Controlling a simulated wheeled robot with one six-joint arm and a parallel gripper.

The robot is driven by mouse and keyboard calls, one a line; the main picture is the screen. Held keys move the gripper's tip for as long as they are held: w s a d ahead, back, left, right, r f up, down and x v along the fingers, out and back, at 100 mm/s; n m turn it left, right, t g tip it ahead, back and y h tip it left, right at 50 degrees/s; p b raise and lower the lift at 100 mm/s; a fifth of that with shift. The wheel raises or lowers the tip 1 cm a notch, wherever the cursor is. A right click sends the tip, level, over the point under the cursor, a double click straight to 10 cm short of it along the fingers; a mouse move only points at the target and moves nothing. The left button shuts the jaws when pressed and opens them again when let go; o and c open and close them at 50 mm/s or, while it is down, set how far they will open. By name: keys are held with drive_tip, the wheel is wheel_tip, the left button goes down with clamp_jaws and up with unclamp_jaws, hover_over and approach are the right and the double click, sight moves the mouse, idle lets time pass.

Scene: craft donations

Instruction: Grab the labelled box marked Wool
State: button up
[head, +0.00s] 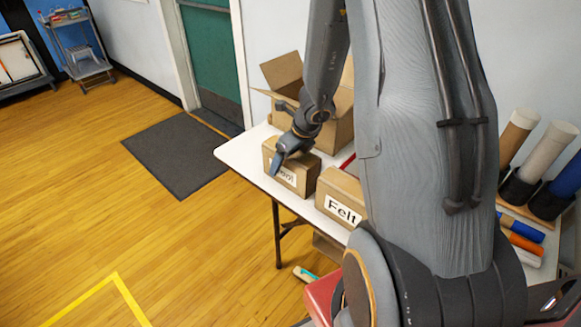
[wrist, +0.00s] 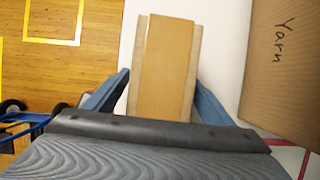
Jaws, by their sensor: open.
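A small brown cardboard box (head: 306,172) stands on the white table, its white label reading "ool" with the first letter hidden behind my gripper. My gripper (head: 282,160) is over this box in the head view. In the wrist view, my gripper (wrist: 160,95) is open, with one blue finger on each side of the box (wrist: 162,60). Whether the fingers touch its sides I cannot tell. A second box labelled "Felt" (head: 342,190) stands to the right of it, partly behind my arm.
A large open carton (head: 284,72) stands behind; a box marked "Yarn" (wrist: 285,60) is at the right in the wrist view. Rolled tubes (head: 545,150) stand at the table's right end. The white table's (head: 236,152) left corner is clear. A dark mat (head: 180,150) lies by the green door.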

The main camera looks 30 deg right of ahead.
drive_tip(key=shift+f, duration=0.1)
idle(0.3)
drive_tip(key=c, duration=1.3)
drive_tip(key=shift+c, duration=0.7)
